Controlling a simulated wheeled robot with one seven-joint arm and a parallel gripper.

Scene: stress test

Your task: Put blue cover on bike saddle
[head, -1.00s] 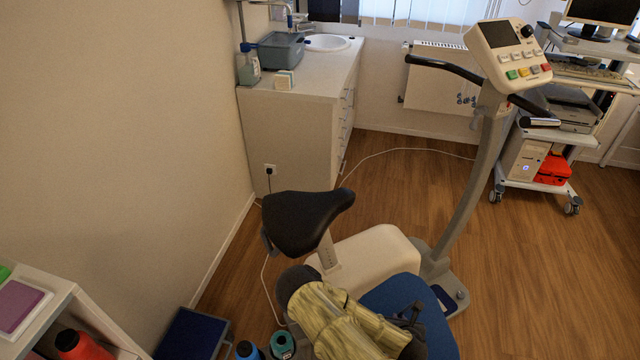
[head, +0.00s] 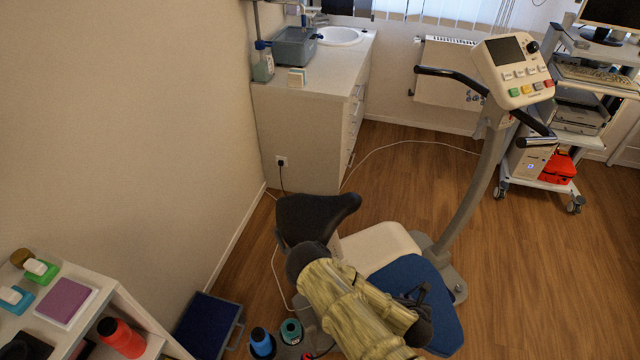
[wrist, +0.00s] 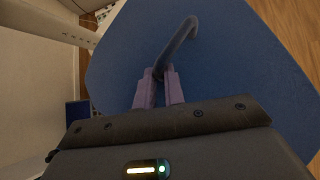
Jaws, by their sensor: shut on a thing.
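The bike saddle (head: 308,216) is black and sits on the exercise bike's post, left of centre in the head view. My arm hides part of its near side. The blue cover (head: 437,308) hangs to the right of the saddle and lower in the picture, apart from it, in front of the bike's white body. In the wrist view the cover (wrist: 245,85) spreads flat and wide beyond the fingers. In the head view my arm largely hides the fingers.
The exercise bike's column and console (head: 514,68) stand to the right. A shelf (head: 125,292) with a red bottle (head: 120,337) is at lower left. A blue case (head: 207,325) lies on the floor by the wall. A sink cabinet (head: 305,140) stands behind.

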